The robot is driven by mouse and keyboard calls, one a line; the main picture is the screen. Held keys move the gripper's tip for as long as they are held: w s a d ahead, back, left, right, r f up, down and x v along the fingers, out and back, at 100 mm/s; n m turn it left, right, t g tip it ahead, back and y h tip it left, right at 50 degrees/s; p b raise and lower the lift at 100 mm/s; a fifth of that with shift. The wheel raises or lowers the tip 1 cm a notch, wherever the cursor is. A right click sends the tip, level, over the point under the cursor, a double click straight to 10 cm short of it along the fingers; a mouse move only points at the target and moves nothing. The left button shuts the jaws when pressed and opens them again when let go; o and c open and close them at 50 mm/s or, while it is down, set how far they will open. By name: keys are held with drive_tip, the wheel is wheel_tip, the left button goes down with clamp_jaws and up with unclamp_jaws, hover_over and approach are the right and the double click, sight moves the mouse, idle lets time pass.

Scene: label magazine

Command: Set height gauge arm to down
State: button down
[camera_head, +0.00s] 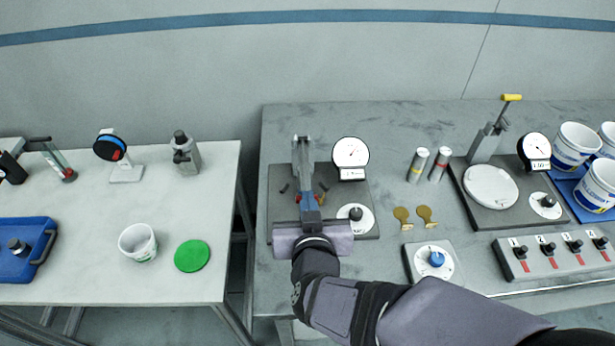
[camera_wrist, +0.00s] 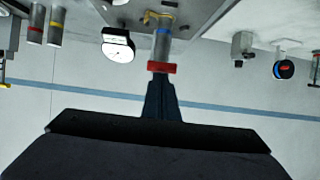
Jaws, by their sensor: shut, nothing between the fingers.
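The near gauge stand has a grey base (camera_head: 365,232), a white dial (camera_head: 350,153) and a pale column (camera_head: 303,152). A blue arm with a red cross handle (camera_head: 298,198) is on it, largely hidden by my gripper in the head view, so its angle is hard to tell. The red handle (camera_wrist: 162,67) shows in the wrist view just beyond my fingertips; I cannot tell whether they touch. My gripper (camera_wrist: 160,78) is shut and empty. A second stand (camera_head: 487,222) at right has a dial and a raised lever with a yellow handle (camera_head: 512,97).
A switch box (camera_head: 510,268) and white tubs (camera_head: 573,140) are at right. A gap separates the left table (camera_head: 90,280).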

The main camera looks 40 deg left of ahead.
drive_tip(key=shift+r, duration=0.2)
drive_tip(key=b+v, duration=0.3)
drive_tip(key=v, duration=0.8)
drive_tip(key=shift+s+d, duration=0.2)
idle(0.4)
idle(0.4)
